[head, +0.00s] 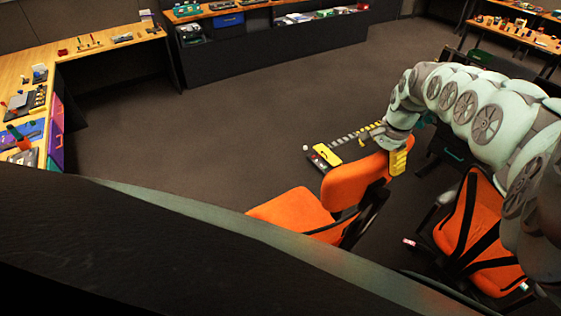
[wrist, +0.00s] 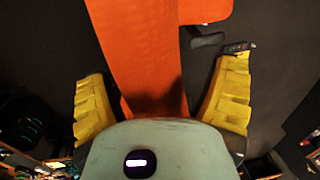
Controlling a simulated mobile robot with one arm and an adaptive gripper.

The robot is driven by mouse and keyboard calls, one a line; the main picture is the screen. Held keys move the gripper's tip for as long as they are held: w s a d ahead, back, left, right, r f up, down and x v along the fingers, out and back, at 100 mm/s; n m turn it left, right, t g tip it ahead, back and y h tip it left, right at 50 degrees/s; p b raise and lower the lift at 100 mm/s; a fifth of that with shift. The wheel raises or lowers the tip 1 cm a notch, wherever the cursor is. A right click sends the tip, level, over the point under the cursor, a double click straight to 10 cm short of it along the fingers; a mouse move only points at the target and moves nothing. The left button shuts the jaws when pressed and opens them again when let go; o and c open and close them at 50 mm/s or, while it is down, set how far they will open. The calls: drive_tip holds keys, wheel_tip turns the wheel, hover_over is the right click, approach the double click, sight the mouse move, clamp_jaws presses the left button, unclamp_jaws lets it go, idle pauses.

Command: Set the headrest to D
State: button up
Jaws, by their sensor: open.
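An orange office chair stands below my arm in the head view, with its seat (head: 292,213) to the left and its upright orange back (head: 352,181) beside it. My gripper (head: 381,155) is open at the top of this back, with one yellow finger in front of it. In the wrist view, an orange padded part (wrist: 140,50) runs between the two spread yellow fingers of my gripper (wrist: 164,75), with visible gaps to both. I cannot tell a separate headrest from the back. No letter D or position marks are legible.
A dark panel (head: 326,156) with a white ball and yellow and grey pieces lies behind the chair back. A second orange chair (head: 468,232) stands at right, under my arm. Workbenches (head: 95,48) line the back and left. The carpet (head: 190,130) between is clear.

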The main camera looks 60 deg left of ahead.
drive_tip(key=r, duration=0.3)
drive_tip(key=d+r, duration=0.1)
drive_tip(key=r, duration=0.6)
drive_tip(key=shift+w+d+r, duration=0.15)
drive_tip(key=shift+d+r, duration=0.05)
drive_tip(key=shift+r, duration=0.7)
